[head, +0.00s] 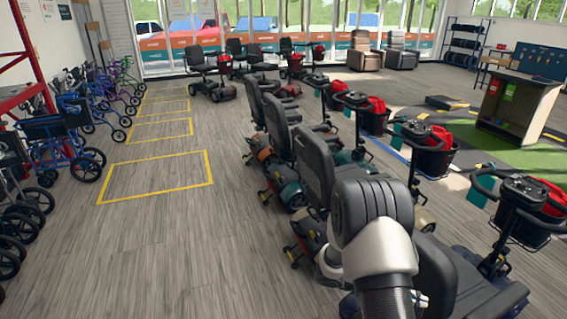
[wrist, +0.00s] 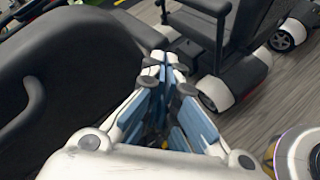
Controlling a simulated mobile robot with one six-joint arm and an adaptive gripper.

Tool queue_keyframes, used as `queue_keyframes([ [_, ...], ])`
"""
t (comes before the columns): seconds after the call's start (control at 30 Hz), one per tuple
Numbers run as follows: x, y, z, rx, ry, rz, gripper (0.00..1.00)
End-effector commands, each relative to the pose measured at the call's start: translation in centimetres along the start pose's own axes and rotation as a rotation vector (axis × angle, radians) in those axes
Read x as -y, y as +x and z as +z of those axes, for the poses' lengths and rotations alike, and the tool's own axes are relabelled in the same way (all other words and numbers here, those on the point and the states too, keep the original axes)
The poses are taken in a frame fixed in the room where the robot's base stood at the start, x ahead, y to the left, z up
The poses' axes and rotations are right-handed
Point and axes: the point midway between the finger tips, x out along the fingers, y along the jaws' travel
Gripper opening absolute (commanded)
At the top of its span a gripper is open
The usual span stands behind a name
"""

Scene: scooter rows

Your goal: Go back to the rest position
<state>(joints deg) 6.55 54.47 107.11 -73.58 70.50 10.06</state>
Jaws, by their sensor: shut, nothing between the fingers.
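My gripper (wrist: 168,62) shows in the wrist view with its blue-padded fingers together at the tips and nothing between them. It hangs among the scooters, beside a large dark seat back (wrist: 70,75) that fills the left of that view. Another scooter with a black seat and white wheel covers (wrist: 216,92) is just beyond the fingertips. In the head view my arm rises at the lower right over the row of scooters, and it hides my gripper there. The row's black seats (head: 316,165) run away from me toward the windows.
Blue wheelchairs and walkers (head: 62,130) line the left side by a red rack (head: 22,70). Yellow floor outlines (head: 155,177) mark the open grey aisle. Scooter handlebars with red-lined baskets (head: 432,150) stand to the right.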

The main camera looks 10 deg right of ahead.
Motion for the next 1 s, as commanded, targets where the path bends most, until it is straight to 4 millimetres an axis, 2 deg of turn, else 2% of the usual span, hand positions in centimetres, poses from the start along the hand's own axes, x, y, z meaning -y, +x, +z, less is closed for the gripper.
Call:
queue_keyframes([
  [0.03, -0.6, -1.7, 2.1, -0.028, 0.060, -0.034, 0.00],
  [0.17, -0.5, -5.3, 6.5, -0.100, 0.188, -0.136, 0.00],
  [0.3, 0.6, -9.2, 10.6, -0.200, 0.322, -0.243, 0.00],
  [0.5, 3.4, -14.5, 15.5, -0.377, 0.500, -0.392, 0.00],
  [0.8, 8.9, -22.1, 20.6, -0.708, 0.730, -0.601, 0.00],
  [1.0, 12.2, -26.4, 22.6, -0.938, 0.839, -0.719, 0.00],
])
